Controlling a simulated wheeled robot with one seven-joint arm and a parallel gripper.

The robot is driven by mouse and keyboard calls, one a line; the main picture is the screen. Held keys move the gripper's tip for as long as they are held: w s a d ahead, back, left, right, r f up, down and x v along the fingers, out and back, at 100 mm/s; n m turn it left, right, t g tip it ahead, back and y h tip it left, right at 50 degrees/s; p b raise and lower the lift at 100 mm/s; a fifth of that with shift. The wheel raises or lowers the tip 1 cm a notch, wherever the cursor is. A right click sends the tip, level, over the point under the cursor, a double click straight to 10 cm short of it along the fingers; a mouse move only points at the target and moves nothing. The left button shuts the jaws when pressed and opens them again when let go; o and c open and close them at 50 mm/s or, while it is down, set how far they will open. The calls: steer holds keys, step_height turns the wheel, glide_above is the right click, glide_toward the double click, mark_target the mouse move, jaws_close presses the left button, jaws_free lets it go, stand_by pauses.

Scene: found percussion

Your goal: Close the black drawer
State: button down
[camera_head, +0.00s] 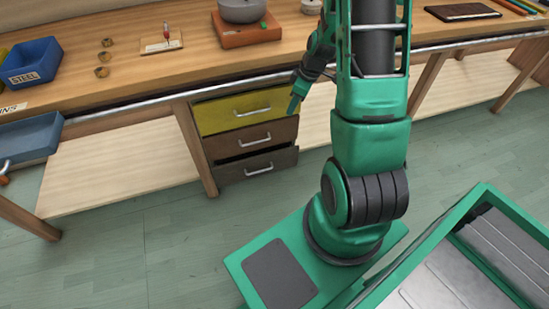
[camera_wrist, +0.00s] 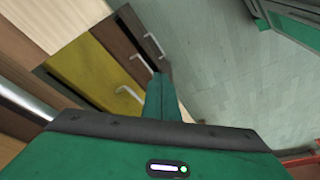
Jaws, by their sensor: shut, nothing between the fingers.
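The black drawer (camera_head: 262,163) is the lowest of three in a unit under the workbench. Its front stands a little forward, with a dark gap above it, so it is partly open. It also shows in the wrist view (camera_wrist: 137,27), with a metal handle. Above it are a brown drawer (camera_head: 232,146) and a yellow drawer (camera_head: 222,113); both look closed. My gripper (camera_head: 294,104) is shut and empty, just right of the yellow drawer and higher than the black one. In the wrist view its green fingers (camera_wrist: 162,85) overlap the drawer fronts; I cannot tell any contact.
The wooden workbench (camera_head: 130,77) spans the back, with a metal rail (camera_head: 130,108) along its front edge. A blue bin (camera_head: 32,62) and a blue tray (camera_head: 28,137) are at left. The floor (camera_head: 170,240) before the drawers is clear.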

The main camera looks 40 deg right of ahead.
steer(key=w+d+f+n+t+y, duration=0.1)
steer(key=w+f+n, duration=0.1)
steer(key=f, duration=0.7)
steer(key=w+d+f+n+t, duration=0.1)
steer(key=w+f+n, duration=0.1)
steer(key=f, duration=0.7)
steer(key=n+t, duration=0.2)
steer(key=n, duration=0.1)
glide_toward(268, 159)
step_height(268, 159, down, 3)
steer(key=s+a, duration=0.2)
steer(key=shift+w+d+f, duration=0.1)
steer(key=shift+w+d, duration=0.1)
steer(key=shift+w, duration=0.5)
steer(key=shift+w+d+f, duration=0.1)
steer(key=shift+w+d, duration=0.15)
steer(key=shift+w, duration=0.4)
steer(key=shift+w+d+f, duration=0.1)
steer(key=shift+w+d, duration=0.1)
steer(key=shift+w, duration=0.5)
